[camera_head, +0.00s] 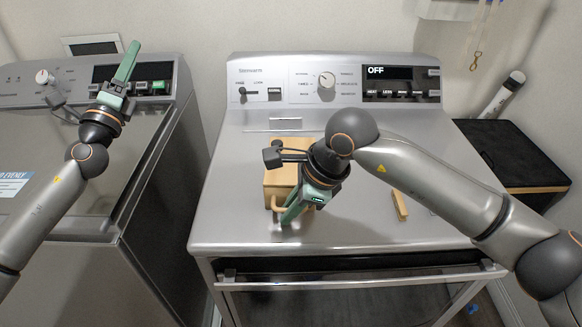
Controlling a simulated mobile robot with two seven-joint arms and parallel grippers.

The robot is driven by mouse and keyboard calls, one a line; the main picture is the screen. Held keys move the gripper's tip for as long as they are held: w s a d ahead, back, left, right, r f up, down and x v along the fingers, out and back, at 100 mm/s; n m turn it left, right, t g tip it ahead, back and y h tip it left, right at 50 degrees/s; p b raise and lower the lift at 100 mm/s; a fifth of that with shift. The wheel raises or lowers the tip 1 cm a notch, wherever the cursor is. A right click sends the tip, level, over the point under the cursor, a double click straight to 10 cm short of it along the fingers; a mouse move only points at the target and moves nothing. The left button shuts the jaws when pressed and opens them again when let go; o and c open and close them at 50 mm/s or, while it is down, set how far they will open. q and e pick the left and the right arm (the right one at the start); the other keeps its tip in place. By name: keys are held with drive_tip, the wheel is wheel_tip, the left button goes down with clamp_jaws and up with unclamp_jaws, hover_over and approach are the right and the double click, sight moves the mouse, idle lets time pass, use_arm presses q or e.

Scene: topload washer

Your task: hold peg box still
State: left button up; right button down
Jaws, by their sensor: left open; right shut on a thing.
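The peg box (280,178), a light wooden box, sits on the grey machine top left of its middle. A tan handle-like part (277,202) shows at its front. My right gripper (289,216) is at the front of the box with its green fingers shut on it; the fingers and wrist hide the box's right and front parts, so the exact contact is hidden. My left gripper (131,62) is raised over the left machine, open and empty, far from the box. A small wooden peg (399,205) lies on the top to the right, apart from the box.
The control panel (335,82) with a knob and an "OFF" display rises behind the top. The left washer (95,150) stands across a narrow gap. A black bin (515,155) is at the right. The front left of the top is clear.

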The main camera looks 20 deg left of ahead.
use_arm(q)
drive_tip(key=w+d+m+g+h, duration=0.2)
drive_tip(key=w+d+m+h, duration=0.1)
drive_tip(key=d+m+h, duration=0.3)
drive_tip(key=w+d+m+g+h, duration=0.2)
drive_tip(key=w+d+m+h, duration=0.15)
drive_tip(key=d+h, duration=0.35)
drive_tip(key=m+g+h, duration=0.1)
drive_tip(key=m+g, duration=1.3)
drive_tip(key=m, duration=0.1)
hover_over(281, 143)
drive_tip(key=w+a, duration=0.1)
drive_tip(key=w, duration=0.2)
wheel_tip(281, 143, down, 4)
drive_tip(key=s+a+m+g+y, duration=0.2)
drive_tip(key=s+a+g+y, duration=0.1)
drive_tip(key=s+a+y, duration=0.1)
drive_tip(key=shift+a+m+y, duration=0.25)
drive_tip(key=shift+m+y, duration=0.1)
drive_tip(key=shift+y, duration=0.05)
drive_tip(key=shift+d+f+g, duration=0.1)
drive_tip(key=shift+g, duration=0.2)
drive_tip(key=shift+x, duration=4.4)
